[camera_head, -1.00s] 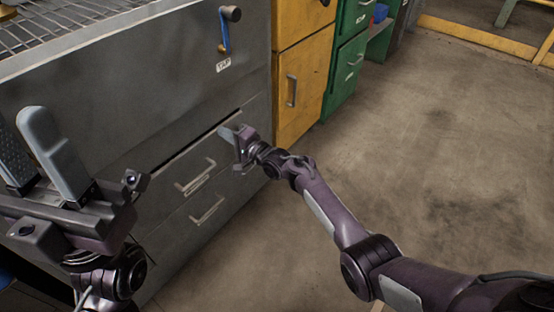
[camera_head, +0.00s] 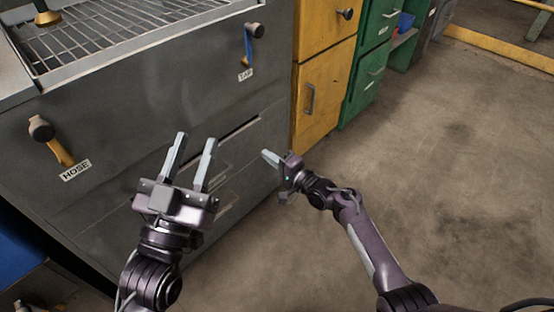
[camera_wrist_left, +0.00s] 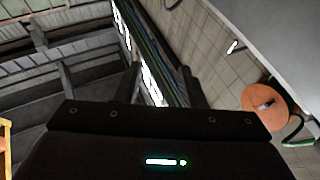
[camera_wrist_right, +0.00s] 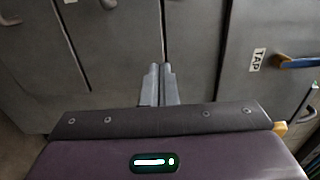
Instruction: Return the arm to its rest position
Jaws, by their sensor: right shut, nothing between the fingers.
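My left gripper (camera_head: 196,140) is in the lower left of the head view, in front of the grey cabinet. Its two pale fingers stand apart with nothing between them. The fingers also show apart in the left wrist view (camera_wrist_left: 160,70). My right gripper (camera_head: 266,156) is right of it, near the cabinet's right edge, with its arm reaching in from the lower right. In the right wrist view its fingers (camera_wrist_right: 160,70) are together and empty, with the grey cabinet fronts beyond. I cannot tell its distance from the cabinet.
The grey cabinet (camera_head: 130,110) carries a blue TAP lever (camera_head: 248,50) and a yellow HOSE lever (camera_head: 58,148). My left gripper partly hides its drawers. A yellow cabinet (camera_head: 322,105) and green drawers (camera_head: 365,70) stand beyond. The concrete floor (camera_head: 440,160) at right is clear.

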